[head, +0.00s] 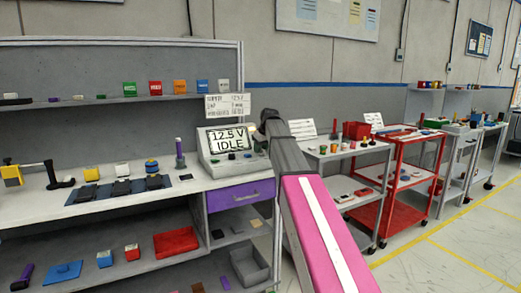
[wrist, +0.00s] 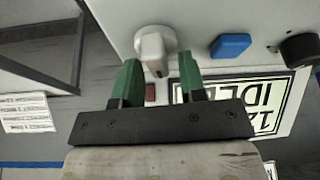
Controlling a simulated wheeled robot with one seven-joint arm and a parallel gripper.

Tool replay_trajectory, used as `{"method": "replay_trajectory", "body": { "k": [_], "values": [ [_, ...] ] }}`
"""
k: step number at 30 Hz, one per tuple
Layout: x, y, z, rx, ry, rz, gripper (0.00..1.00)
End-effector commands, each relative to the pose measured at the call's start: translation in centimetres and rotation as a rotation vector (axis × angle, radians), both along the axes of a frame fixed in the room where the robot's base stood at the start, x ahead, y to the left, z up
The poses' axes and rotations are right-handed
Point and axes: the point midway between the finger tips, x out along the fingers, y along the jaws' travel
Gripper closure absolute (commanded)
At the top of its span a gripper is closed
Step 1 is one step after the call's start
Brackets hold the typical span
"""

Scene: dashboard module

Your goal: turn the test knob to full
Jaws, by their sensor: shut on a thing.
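The dashboard module (head: 205,150) stands on the bench, and its screen (head: 228,139) reads 12.5 V IDLE. In the wrist view the module appears upside down, with a white knob (wrist: 152,45) that has a raised grip bar. My gripper (wrist: 157,68) has green fingers on both sides of this knob and is shut on it. No label shows which knob is the test knob. A blue button (wrist: 230,45) and a black knob (wrist: 298,48) sit to the right of it. In the head view my arm hides the fingers.
A small red part (wrist: 150,94) shows between the fingers. A purple drawer (head: 240,196) is below the module. A purple-handled tool (head: 179,152) stands left of it. A grey cart and a red cart (head: 405,185) stand to the right, with open floor in front.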

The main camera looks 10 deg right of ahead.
Motion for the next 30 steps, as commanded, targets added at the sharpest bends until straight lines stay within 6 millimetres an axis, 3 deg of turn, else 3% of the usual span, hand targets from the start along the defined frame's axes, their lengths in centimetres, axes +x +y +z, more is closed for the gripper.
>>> {"method": "replay_trajectory", "body": {
  "k": [30],
  "values": [
    [-0.03, -0.83, -0.03, -0.002, 0.002, -0.9, 0.86]
  ]
}}
